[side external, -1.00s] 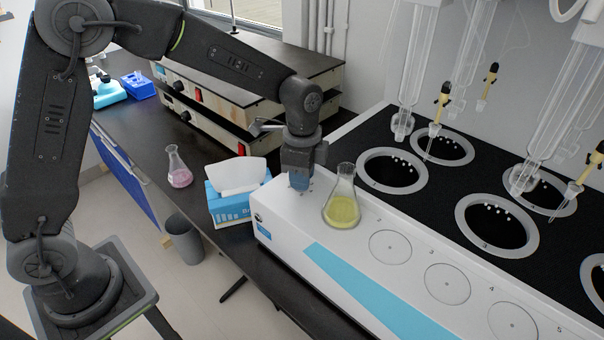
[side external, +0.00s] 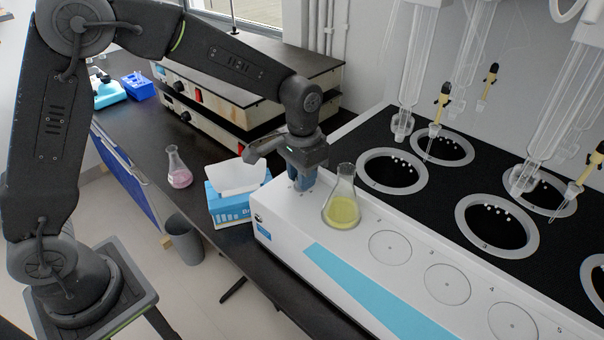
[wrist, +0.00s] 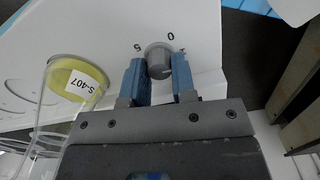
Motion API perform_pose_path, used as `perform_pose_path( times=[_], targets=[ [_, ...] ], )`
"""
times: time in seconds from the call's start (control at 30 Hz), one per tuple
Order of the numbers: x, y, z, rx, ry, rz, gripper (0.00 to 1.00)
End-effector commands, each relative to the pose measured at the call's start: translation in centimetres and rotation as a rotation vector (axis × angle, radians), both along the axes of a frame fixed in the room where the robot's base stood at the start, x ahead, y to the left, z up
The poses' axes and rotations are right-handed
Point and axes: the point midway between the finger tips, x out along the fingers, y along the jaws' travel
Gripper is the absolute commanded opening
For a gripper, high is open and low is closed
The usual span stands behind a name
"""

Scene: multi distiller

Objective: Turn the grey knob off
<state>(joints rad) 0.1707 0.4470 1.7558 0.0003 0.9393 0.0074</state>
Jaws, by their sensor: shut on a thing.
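The grey knob (wrist: 159,57) sits on the white panel of the distiller (side external: 283,222), with a "0" and a "5" marked beside it in the wrist view. My gripper (wrist: 158,74) is shut on the knob, with one blue fingertip on each side of it. In the side view my gripper (side external: 303,180) points down at the left end of the distiller's white top, and its fingers hide the knob there. I cannot tell which mark the knob points to.
A flask of yellow liquid (side external: 343,208) stands on the white top just right of my gripper; it also shows in the wrist view (wrist: 70,80). A tissue box (side external: 230,205) stands close on the left. A flask of pink liquid (side external: 179,172) stands farther left.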

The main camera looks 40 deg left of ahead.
Motion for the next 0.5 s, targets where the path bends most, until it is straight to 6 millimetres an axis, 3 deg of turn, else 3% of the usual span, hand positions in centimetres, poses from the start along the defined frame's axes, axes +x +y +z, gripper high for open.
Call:
perform_pose_path(
  times=[0.5],
  targets=[
    [0.05,0.08,0.12,-0.001,-0.002,0.486,0.01]
  ],
)
